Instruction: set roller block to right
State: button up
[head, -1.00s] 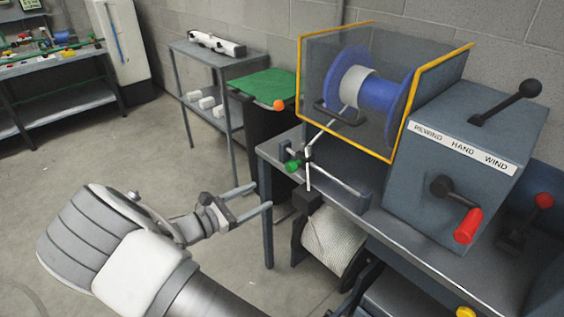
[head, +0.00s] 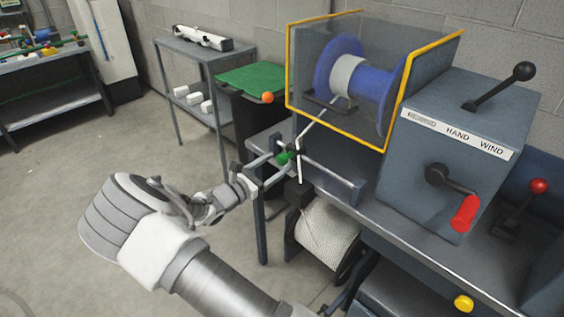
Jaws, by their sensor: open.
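The roller block (head: 295,150), a small dark piece with a green knob (head: 283,158), sits near the left end of a short metal rail (head: 330,178) at the front of the blue-grey bench. A thin pale line runs past the block up toward the blue spool. My gripper (head: 280,161) is open, reaching in from the lower left. Its two fingers appear on either side of the green knob. I cannot tell whether they touch it. The fingertips partly hide the block's left side.
A yellow-framed clear guard (head: 385,148) stands over the blue spool (head: 338,65) just behind the rail. A control box (head: 450,150) with a red crank handle (head: 465,213) is to the right. A rope reel (head: 328,230) hangs below. Open floor lies left.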

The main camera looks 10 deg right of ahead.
aim_at(279, 161)
jog(key=shift+x, duration=1.6)
grip_shut()
